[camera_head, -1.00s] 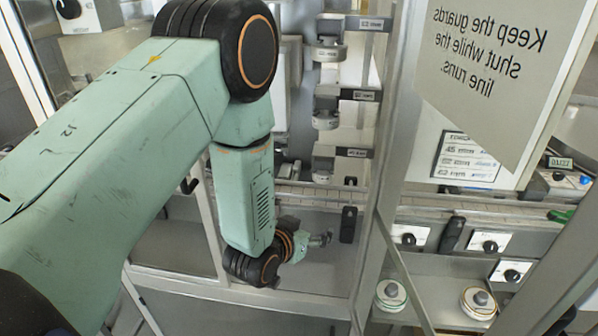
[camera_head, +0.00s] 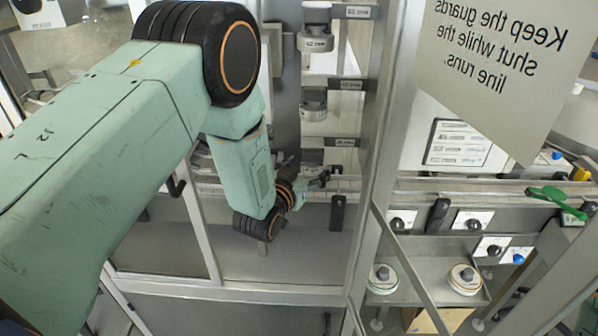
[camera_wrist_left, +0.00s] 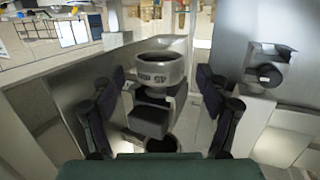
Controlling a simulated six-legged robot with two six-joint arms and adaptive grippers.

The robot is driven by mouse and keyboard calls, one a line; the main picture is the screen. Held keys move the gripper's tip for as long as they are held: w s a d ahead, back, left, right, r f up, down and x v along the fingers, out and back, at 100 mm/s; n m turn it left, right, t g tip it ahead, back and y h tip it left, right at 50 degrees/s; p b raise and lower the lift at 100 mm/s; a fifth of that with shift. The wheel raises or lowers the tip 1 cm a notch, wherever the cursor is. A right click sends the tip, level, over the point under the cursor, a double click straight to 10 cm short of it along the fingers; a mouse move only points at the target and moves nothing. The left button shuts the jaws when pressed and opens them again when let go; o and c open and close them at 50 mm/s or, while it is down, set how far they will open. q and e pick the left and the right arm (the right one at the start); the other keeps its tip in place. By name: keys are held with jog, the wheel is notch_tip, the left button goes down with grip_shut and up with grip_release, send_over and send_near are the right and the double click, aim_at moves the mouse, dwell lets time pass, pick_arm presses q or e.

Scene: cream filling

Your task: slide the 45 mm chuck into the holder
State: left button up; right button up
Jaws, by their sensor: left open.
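My left gripper (camera_head: 323,180) is at the lowest visible station of an upright rack in the head view. In the left wrist view its two dark fingers (camera_wrist_left: 160,103) are spread apart and open. A grey round chuck (camera_wrist_left: 160,68) with a dark label band shows between and beyond them, above a dark block (camera_wrist_left: 150,118). I cannot read its size or tell whether a finger touches it. In the head view, round grey pieces sit at the upper station (camera_head: 316,40) and middle station (camera_head: 313,106). Which place is the 45 mm holder is not clear. My right gripper is not in view.
Two round pieces, one green-rimmed (camera_head: 382,278) and one tan-rimmed (camera_head: 464,279), sit on a metal shelf at right. A metal guard post (camera_head: 385,130) stands right of the rack. A grey sign (camera_head: 490,65) hangs at upper right. A dark handle (camera_head: 337,212) is beside my gripper.

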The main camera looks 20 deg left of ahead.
pick_arm(q)
jog(key=shift+w+d+f, duration=0.1)
jog(key=shift+w, duration=0.45)
jog(key=shift+w+d+f, duration=0.1)
jog(key=shift+w, duration=0.4)
jog(key=shift+w+d, duration=0.1)
jog(key=shift+w, duration=0.1)
jog(key=shift+s, duration=0.1)
